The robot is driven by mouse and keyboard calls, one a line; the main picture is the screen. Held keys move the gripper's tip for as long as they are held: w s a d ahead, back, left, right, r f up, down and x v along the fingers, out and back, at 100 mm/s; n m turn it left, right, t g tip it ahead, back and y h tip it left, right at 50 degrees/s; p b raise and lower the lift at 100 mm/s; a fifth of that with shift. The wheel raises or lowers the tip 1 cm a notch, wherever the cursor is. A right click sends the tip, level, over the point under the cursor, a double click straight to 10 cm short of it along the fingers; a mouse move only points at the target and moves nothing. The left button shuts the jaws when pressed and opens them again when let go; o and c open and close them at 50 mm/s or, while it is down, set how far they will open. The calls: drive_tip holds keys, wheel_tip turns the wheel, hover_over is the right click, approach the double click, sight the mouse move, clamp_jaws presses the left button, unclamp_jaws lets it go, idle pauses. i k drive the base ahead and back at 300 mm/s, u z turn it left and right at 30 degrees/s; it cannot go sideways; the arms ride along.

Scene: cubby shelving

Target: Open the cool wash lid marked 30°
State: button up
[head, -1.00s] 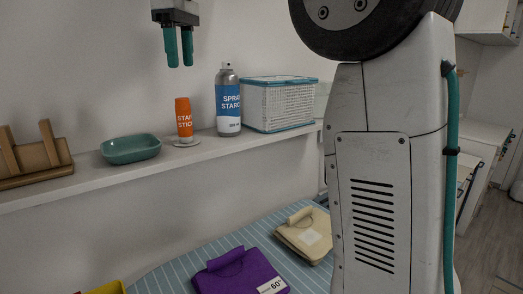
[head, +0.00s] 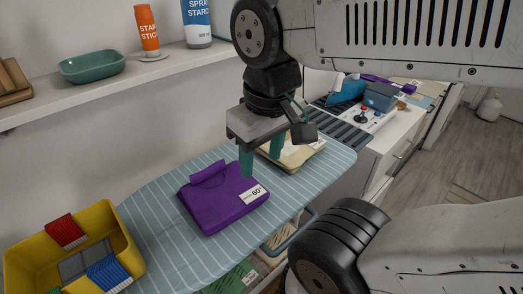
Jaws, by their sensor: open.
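No 30° marking is readable in view. A purple flat lid-like piece with a raised roll along its back edge (head: 222,200) lies on the striped board; its white label reads 60°. A beige similar piece (head: 303,154) lies behind it to the right, partly hidden by my gripper, and I cannot read any label on it. My gripper (head: 262,160) points down with its two green fingers apart and empty. It appears above the board, between the purple and beige pieces in the picture; its exact height is unclear.
A yellow bin (head: 130,245) with red, grey and blue items stands at the lower left. The wall shelf (head: 100,98) holds a teal dish (head: 92,66), an orange stick and a spray can. Baskets show below the board. A white counter with items stands at the back right.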

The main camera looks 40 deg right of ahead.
sight(426, 102)
drive_tip(key=z, duration=0.5)
drive_tip(key=k, duration=0.6)
drive_tip(key=z, duration=1.6)
drive_tip(key=i, duration=0.8)
drive_tip(key=z, duration=1.35)
drive_tip(key=i, duration=2.75)
drive_tip(key=u, duration=1.55)
drive_tip(key=i, duration=0.85)
drive_tip(key=u, duration=0.9)
